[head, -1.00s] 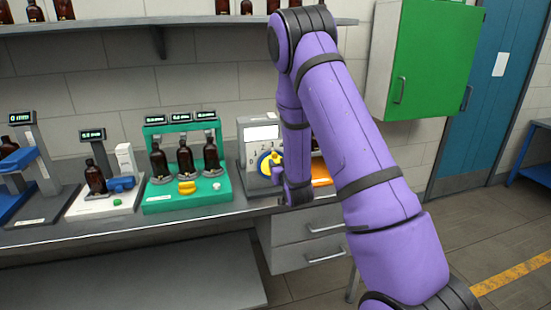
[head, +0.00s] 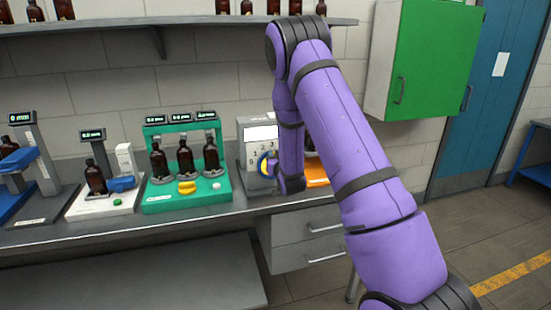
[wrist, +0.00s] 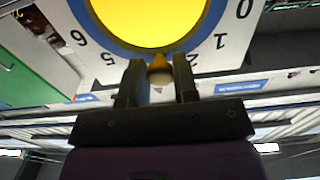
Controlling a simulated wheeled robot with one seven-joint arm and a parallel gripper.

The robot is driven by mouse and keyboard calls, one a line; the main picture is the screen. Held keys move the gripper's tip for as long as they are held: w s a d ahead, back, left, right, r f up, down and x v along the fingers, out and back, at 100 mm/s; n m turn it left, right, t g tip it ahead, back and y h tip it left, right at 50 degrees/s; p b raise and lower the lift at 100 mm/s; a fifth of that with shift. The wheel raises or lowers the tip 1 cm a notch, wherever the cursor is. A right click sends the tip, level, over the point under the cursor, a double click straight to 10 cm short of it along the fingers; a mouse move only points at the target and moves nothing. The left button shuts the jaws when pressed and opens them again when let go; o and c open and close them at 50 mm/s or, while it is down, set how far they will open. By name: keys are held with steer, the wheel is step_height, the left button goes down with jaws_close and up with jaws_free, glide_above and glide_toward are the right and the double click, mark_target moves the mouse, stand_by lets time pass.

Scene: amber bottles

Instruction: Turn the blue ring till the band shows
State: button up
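The yellow dial face (wrist: 150,15) with the blue ring (wrist: 95,28) around it is close up in the wrist view, on a white panel with black digits. The digits 0, 1, 5 and 6 are readable there; my fingers cover part of the scale. A small yellow nub (wrist: 159,66) at the ring's edge lies between the two fingertips of my gripper (wrist: 159,75). I cannot tell whether the fingers press on it. In the head view the ring (head: 262,165) on the grey device (head: 250,180) is partly hidden by my arm. No band can be made out.
A green stand (head: 160,203) with several amber bottles is left of the device. A white scale (head: 95,205) with one bottle stands farther left. An orange item (head: 316,172) lies right of my wrist. A shelf (head: 110,25) runs above.

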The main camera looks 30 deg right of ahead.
steer(key=shift+s+d+f+m, duration=0.15)
steer(key=shift+d+m, duration=0.4)
steer(key=shift+m, duration=0.7)
steer(key=shift+s+d+f+m, duration=0.15)
steer(key=shift+d+m, duration=0.4)
steer(key=shift+m, duration=0.7)
steer(key=o, duration=0.9)
steer(key=v, duration=1)
steer(key=shift+s, duration=0.4)
steer(key=shift+a+r, duration=0.1)
